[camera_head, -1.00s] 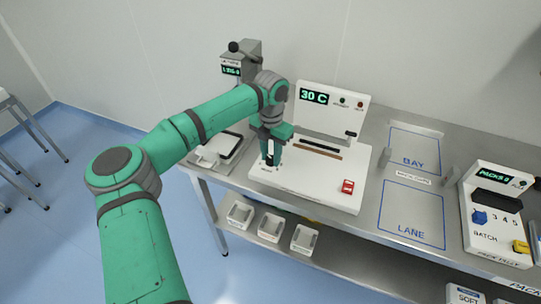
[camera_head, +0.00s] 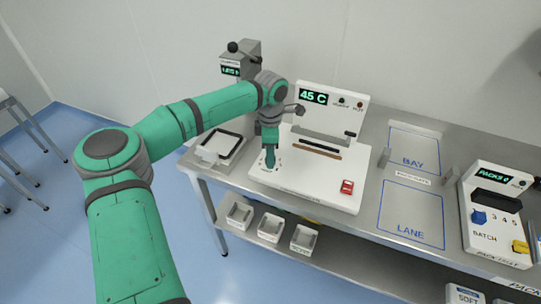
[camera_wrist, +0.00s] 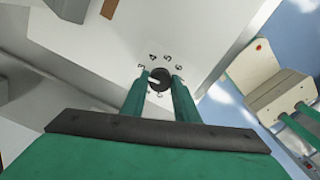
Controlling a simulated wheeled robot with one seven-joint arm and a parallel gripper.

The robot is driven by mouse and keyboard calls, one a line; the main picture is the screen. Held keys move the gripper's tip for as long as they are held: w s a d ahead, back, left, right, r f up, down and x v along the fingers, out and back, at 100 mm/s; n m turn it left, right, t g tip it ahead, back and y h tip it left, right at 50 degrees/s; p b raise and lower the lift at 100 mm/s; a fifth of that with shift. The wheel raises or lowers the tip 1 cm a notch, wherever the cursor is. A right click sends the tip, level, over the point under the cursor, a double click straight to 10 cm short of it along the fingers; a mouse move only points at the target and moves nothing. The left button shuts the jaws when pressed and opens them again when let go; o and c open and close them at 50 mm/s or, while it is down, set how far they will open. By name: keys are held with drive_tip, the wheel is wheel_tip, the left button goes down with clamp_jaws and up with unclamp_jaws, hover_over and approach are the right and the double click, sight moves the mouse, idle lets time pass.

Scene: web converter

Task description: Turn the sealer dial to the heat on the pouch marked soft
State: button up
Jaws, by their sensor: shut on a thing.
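The sealer (camera_head: 315,195) is a white machine on the steel table, and its display (camera_head: 313,96) reads 45 C. In the wrist view the dial (camera_wrist: 160,78) is a small dark knob with a light pointer mark, ringed by numbers; 3, 4, 5 and 6 are legible. The pointer is toward the 3 side. My gripper (camera_wrist: 157,90) is shut on the dial, one green finger on each side; in the head view my gripper (camera_head: 270,168) hides it. A pouch bin marked SOFT (camera_head: 467,297) is partly visible at the bottom right; no heat value on it is readable.
A red switch (camera_head: 347,187) is on the sealer's front right. A scale-like tray (camera_head: 218,146) stands left of it. The outlined BAY (camera_head: 414,150) and LANE (camera_head: 411,215) areas are empty. A pack tally box (camera_head: 497,215) stands at the right. Several small bins (camera_head: 270,227) sit on the lower shelf.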

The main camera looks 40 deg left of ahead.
drive_tip(key=m, duration=0.4)
drive_tip(key=shift+m, duration=0.3)
drive_tip(key=m, duration=0.4)
drive_tip(key=shift+m, duration=0.3)
drive_tip(key=m, duration=0.5)
drive_tip(key=shift+m, duration=1.5)
drive_tip(key=shift+w, duration=0.1)
drive_tip(key=o, duration=1.1)
drive_tip(key=shift+s, duration=0.2)
drive_tip(key=shift+c, duration=0.2)
